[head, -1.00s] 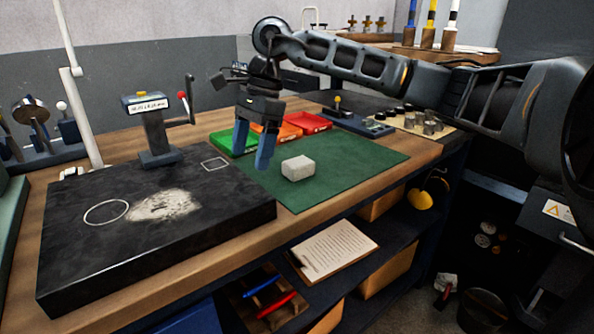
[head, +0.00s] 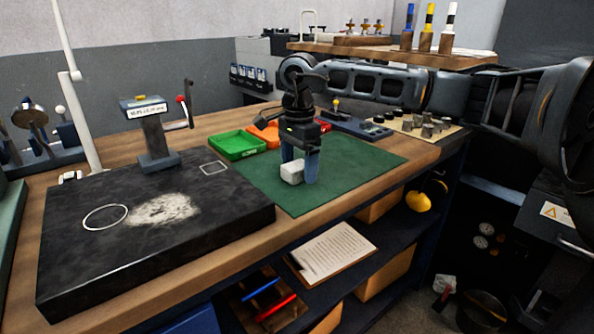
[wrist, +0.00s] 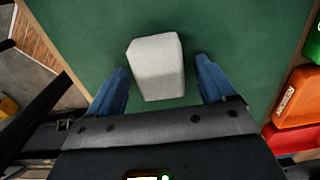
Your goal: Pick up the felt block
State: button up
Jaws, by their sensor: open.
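The felt block (head: 291,172) is a small off-white block lying on the green mat (head: 345,182) on the bench. In the wrist view the felt block (wrist: 156,67) lies between and slightly beyond the open fingertips (wrist: 160,75), with a gap of green mat on each side. One finger hides part of the block's right side in the head view.
A black surface plate (head: 90,240) with a gauge stand (head: 153,135) is at left. Green (head: 238,145) and orange (head: 266,134) trays stand behind the block. A control box (head: 355,124) and several small metal parts (head: 427,128) are to the right. The mat's front right is clear.

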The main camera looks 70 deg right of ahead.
aim_at(303, 164)
jog(key=shift+f, duration=0.2)
jog(key=c, duration=1.1)
jog(key=shift+o, duration=0.2)
jog(key=shift+r, duration=0.2)
jog(key=shift+r, duration=0.3)
jog(key=r, duration=0.3)
jog(key=shift+s+d+r+b, duration=0.25)
jog(key=shift+s+r+b, duration=0.05)
jog(key=shift+s+b, duration=0.1)
jog(key=s+d+r, duration=0.3)
jog(key=s+r, duration=0.3)
jog(key=s, duration=0.4)
jog(key=shift+d+r+b, duration=0.25)
jog(key=shift+d+b, duration=0.15)
jog(key=shift+b, duration=0.05)
